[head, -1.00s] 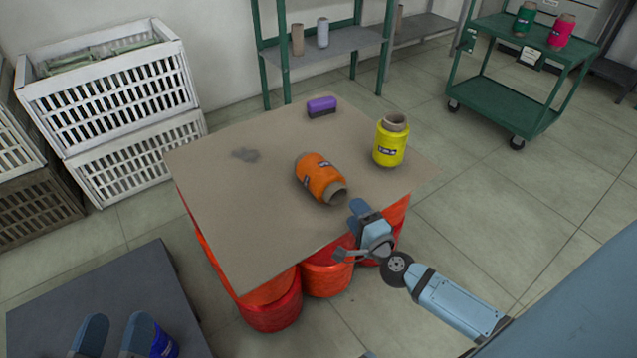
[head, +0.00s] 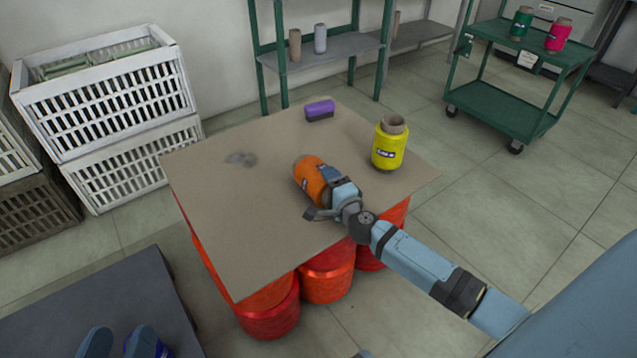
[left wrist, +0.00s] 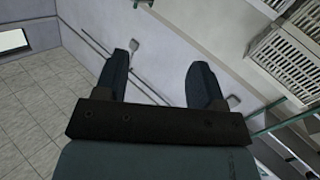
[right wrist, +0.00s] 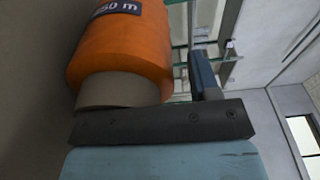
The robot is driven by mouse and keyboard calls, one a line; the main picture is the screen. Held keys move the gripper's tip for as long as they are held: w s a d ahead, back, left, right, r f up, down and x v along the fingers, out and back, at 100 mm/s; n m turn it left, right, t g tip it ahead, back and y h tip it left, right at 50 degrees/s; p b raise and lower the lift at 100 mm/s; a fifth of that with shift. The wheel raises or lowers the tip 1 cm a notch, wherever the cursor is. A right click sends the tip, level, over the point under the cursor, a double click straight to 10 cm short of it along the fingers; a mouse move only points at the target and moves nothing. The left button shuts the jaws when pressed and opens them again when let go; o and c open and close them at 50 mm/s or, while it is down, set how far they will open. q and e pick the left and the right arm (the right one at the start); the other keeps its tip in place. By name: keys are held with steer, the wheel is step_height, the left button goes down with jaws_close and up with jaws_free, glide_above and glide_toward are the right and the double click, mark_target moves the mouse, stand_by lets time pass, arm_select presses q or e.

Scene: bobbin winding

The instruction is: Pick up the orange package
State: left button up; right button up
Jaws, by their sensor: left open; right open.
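The orange package (head: 309,181) lies on its side on the brown tabletop. Its tan core end points toward my right gripper and shows close up in the right wrist view (right wrist: 125,60). My right gripper (head: 329,200) is open at the core end of the package, with its fingers reaching around that end. In the right wrist view one finger shows to the right of the package; the other is hidden. Whether the fingers touch it I cannot tell. My left gripper (head: 119,342) is open and empty over the dark grey surface at lower left, also seen in the left wrist view (left wrist: 160,75).
A yellow package (head: 389,147) stands upright just right of the orange one. A purple block (head: 320,110) lies at the tabletop's (head: 225,220) back edge. Red-orange drums (head: 272,308) support the top. White crates (head: 108,100) stand left; a green cart (head: 500,110) stands right.

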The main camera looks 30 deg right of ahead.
jaws_close()
steer(key=shift+r, duration=0.1)
